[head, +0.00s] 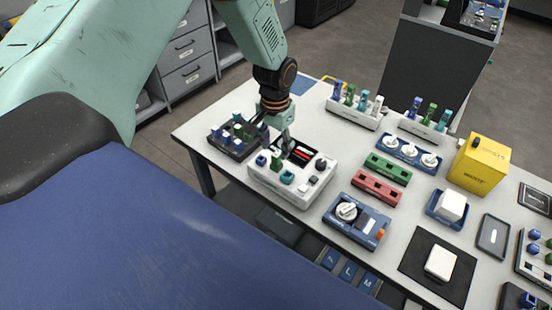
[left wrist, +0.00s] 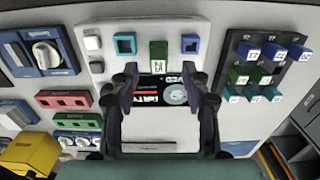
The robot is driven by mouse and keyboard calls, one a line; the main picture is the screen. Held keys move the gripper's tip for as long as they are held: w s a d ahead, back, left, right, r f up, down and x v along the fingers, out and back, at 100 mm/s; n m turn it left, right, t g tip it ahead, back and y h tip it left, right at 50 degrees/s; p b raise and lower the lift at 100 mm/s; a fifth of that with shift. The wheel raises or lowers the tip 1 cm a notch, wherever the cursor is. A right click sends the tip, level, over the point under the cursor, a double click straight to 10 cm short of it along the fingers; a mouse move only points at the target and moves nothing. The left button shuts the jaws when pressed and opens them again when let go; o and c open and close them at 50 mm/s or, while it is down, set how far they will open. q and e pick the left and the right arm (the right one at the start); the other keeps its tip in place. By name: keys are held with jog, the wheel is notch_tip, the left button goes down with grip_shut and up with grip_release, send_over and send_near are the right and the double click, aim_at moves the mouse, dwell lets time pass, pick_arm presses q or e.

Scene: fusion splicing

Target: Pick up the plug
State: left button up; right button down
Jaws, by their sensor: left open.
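My left gripper (head: 277,143) is open over the white splicing device (head: 318,186). In the left wrist view its two fingers (left wrist: 160,76) are spread apart with nothing between the tips. A green plug-like piece (left wrist: 158,52) with a white label stands on the device, just past the fingertips and roughly centred between them. It also shows in the head view (head: 276,163), close below the gripper. A dark rack (head: 236,153) left of the device holds several labelled blue, green and teal plugs (left wrist: 252,76). I cannot tell which piece is the task's plug. My right gripper is not in view.
A teal socket (left wrist: 125,44) and a blue socket (left wrist: 190,43) flank the green piece. Green and red blocks (head: 388,168), a blue unit with a white knob (head: 346,211) and a yellow waste box (head: 480,165) stand to the right. Plug racks (head: 352,118) line the back.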

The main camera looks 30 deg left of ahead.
aim_at(277, 155)
pick_arm(q)
jog(key=f, duration=0.4)
jog(key=shift+w+d, duration=0.25)
jog(key=shift+a+f, duration=0.15)
jog(key=shift+f, duration=0.05)
jog(key=shift+s+a, duration=0.1)
jog(key=shift+s+r, duration=0.1)
jog(key=shift+s, duration=0.05)
jog(key=shift+c, duration=0.2)
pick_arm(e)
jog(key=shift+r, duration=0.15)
pick_arm(q)
jog(key=shift+d, duration=0.25)
jog(key=c, duration=0.3)
jog(key=shift+w, duration=0.2)
jog(key=shift+c, duration=0.8)
jog(key=shift+s+a, duration=0.1)
jog(key=shift+a, duration=0.15)
jog(key=c, duration=0.4)
jog(key=shift+d, duration=0.1)
grip_shut()
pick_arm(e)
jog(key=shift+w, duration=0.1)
pick_arm(q)
jog(key=shift+d, duration=0.1)
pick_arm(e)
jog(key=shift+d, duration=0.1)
